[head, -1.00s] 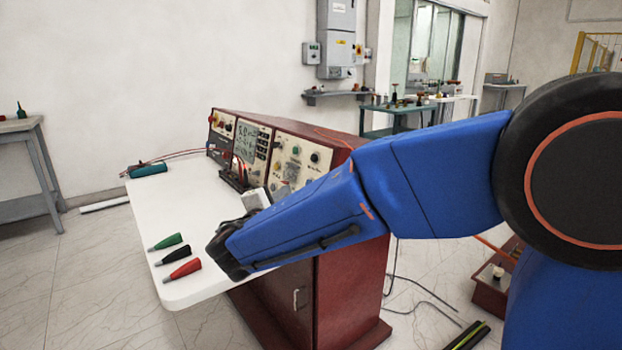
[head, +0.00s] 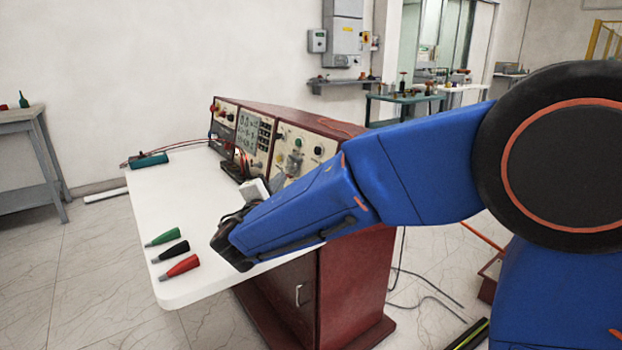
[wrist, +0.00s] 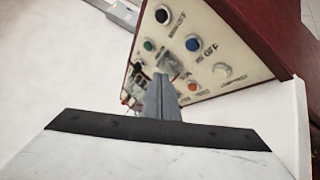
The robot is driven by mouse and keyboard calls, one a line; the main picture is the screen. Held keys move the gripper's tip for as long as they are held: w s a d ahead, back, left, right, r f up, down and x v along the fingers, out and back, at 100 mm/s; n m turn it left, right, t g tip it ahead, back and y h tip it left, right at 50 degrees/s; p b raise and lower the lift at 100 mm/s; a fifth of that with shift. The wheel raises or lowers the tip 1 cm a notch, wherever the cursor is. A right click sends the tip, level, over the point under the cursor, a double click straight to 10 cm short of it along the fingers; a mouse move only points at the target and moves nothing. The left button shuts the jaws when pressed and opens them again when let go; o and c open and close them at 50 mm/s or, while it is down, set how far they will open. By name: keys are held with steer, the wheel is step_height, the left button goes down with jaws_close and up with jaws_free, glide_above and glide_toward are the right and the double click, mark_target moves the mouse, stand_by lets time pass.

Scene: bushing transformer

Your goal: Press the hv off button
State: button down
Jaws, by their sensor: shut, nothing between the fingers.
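The red console's cream control panel (wrist: 228,60) carries several round buttons in the wrist view. A blue button (wrist: 193,43) has lettering beside it that seems to read OFF. A green button (wrist: 149,45) is to its left, and an orange button (wrist: 192,87) is lower. I cannot read which label says HV. My gripper (wrist: 160,78) is shut and empty, pointing towards the panel. Its tips overlap the panel's lower left part, and contact cannot be told. In the head view my gripper (head: 256,189) is just above the white tabletop, in front of the panel (head: 303,152).
The white tabletop (head: 165,205) holds green (head: 163,238), black (head: 171,251) and red (head: 179,266) plugs near its front edge. A teal object (head: 149,160) lies at its far left. Dark cables (head: 430,292) lie on the floor right of the console.

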steer(key=w+d+f, duration=0.1)
steer(key=w+d, duration=0.2)
steer(key=d, duration=0.2)
steer(key=shift+w+d+f, duration=0.2)
steer(key=shift+w+f, duration=0.1)
steer(key=shift+w+d, duration=0.15)
steer(key=shift+d, duration=0.05)
stand_by(1.9)
steer(key=shift+w+d+f, duration=0.1)
steer(key=shift+d, duration=0.05)
steer(key=shift+w+d+f, duration=0.1)
steer(key=shift+w+d, duration=0.15)
steer(key=shift+d, duration=0.15)
stand_by(1.0)
steer(key=shift+s+a, duration=0.1)
steer(key=shift+a, duration=0.05)
steer(key=shift+s+a+r, duration=0.2)
steer(key=shift+s+a, duration=0.2)
steer(key=shift+a, duration=0.15)
steer(key=shift+a, duration=0.15)
steer(key=shift+s+a+r, duration=0.3)
steer(key=shift+s+a, duration=0.4)
steer(key=shift+a, duration=0.25)
steer(key=shift+s+a+r, duration=0.3)
steer(key=shift+s+a, duration=0.35)
steer(key=shift+a, duration=0.3)
